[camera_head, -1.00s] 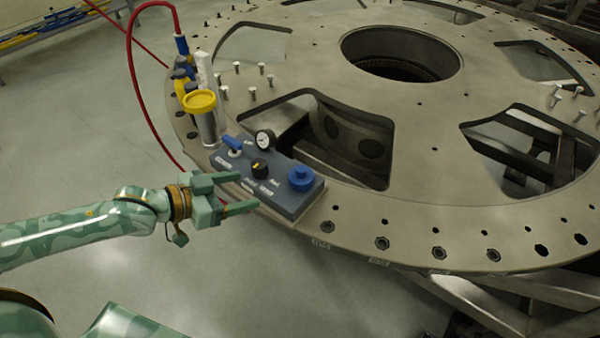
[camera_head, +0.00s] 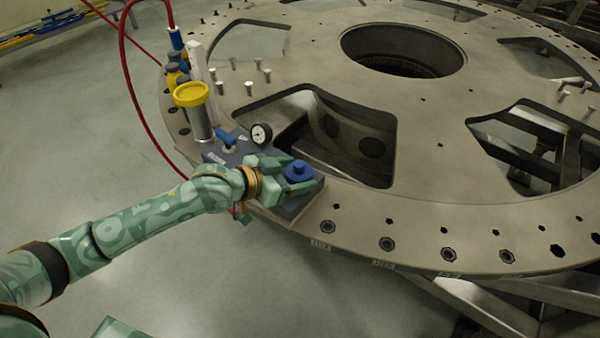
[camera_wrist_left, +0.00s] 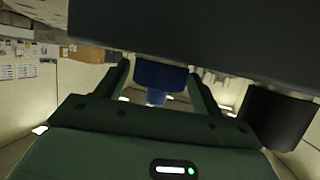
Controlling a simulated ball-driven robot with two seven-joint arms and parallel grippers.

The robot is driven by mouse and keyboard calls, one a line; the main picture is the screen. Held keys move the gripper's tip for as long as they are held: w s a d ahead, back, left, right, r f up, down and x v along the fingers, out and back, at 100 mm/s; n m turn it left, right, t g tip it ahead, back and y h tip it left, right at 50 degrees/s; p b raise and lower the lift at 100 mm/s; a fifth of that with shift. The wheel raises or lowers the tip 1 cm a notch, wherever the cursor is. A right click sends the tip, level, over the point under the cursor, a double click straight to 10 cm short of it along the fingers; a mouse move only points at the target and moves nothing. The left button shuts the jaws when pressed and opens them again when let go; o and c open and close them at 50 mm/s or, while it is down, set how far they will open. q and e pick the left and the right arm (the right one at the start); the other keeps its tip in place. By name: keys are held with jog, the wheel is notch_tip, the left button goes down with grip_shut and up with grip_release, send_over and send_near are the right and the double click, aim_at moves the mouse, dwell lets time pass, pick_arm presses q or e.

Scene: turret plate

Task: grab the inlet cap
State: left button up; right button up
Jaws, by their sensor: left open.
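The inlet cap appears to be the blue stepped cap (camera_head: 298,168) on the right end of the grey panel box (camera_head: 292,208), at the rim of the turret plate. My left gripper (camera_head: 298,176) is open at the cap, one finger on its far side and one on its near side. In the left wrist view, the blue cap (camera_wrist_left: 160,75) shows between the two spread fingers (camera_wrist_left: 162,88). The fingers are not closed on it. My wrist hides the middle of the box. My right gripper is not in view.
A pressure gauge (camera_head: 260,134) and a blue lever (camera_head: 227,139) stand on the box left of the cap. A yellow-topped cylinder (camera_head: 195,107) and a red hose (camera_head: 135,100) are farther left. The turret plate (camera_head: 420,130) has large cutouts; its surface right of the box is clear.

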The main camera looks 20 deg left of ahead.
pick_arm(q)
jog(key=c, duration=0.7)
jog(key=shift+c, duration=0.2)
